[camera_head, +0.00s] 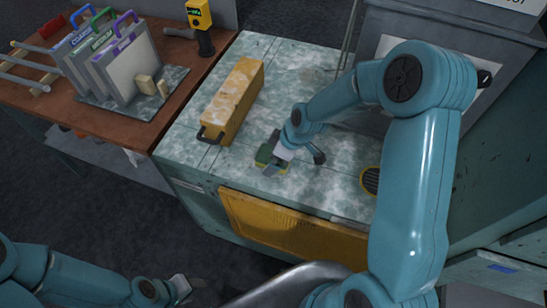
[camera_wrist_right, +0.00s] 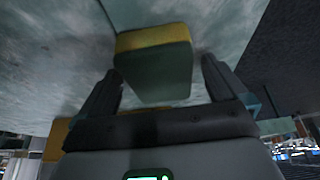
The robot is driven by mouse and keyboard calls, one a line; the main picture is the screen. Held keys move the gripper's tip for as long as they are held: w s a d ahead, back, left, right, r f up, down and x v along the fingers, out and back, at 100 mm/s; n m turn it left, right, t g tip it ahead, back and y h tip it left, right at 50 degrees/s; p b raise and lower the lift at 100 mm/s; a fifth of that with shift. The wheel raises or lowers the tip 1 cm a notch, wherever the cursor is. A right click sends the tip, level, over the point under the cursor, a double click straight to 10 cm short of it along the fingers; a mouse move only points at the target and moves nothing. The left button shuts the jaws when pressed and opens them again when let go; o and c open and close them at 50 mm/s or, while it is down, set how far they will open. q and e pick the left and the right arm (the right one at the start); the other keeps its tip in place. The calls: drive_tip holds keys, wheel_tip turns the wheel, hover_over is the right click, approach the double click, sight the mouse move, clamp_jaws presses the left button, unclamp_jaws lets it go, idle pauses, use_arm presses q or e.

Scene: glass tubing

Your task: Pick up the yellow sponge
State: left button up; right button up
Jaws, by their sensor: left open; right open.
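The yellow sponge (camera_head: 265,154), with a green face, rests on the marbled worktop (camera_head: 325,188). My right gripper (camera_head: 275,164) is down at the sponge and partly covers it. In the right wrist view the sponge (camera_wrist_right: 154,72) lies between the two spread fingers of my right gripper (camera_wrist_right: 161,66), with a visible gap on each side. The right gripper is open and not closed on it. My left gripper (camera_head: 186,287) is low at the bottom left, over the dark floor, open and away from the worktop.
A long yellow box (camera_head: 234,98) with a dark handle lies left of the sponge. A round yellow-and-black grate (camera_head: 371,180) is to the right. A wooden bench (camera_head: 125,127) at left bears upright boards (camera_head: 130,72) and a yellow device (camera_head: 199,14).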

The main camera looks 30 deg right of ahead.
drive_tip(key=c, duration=1.1)
drive_tip(key=shift+o, duration=0.2)
drive_tip(key=shift+r+p, duration=0.35)
drive_tip(key=shift+p, duration=0.2)
drive_tip(key=shift+r, duration=0.25)
wheel_tip(320, 180, up, 19)
drive_tip(key=b, duration=0.1)
drive_tip(key=shift+r, duration=0.2)
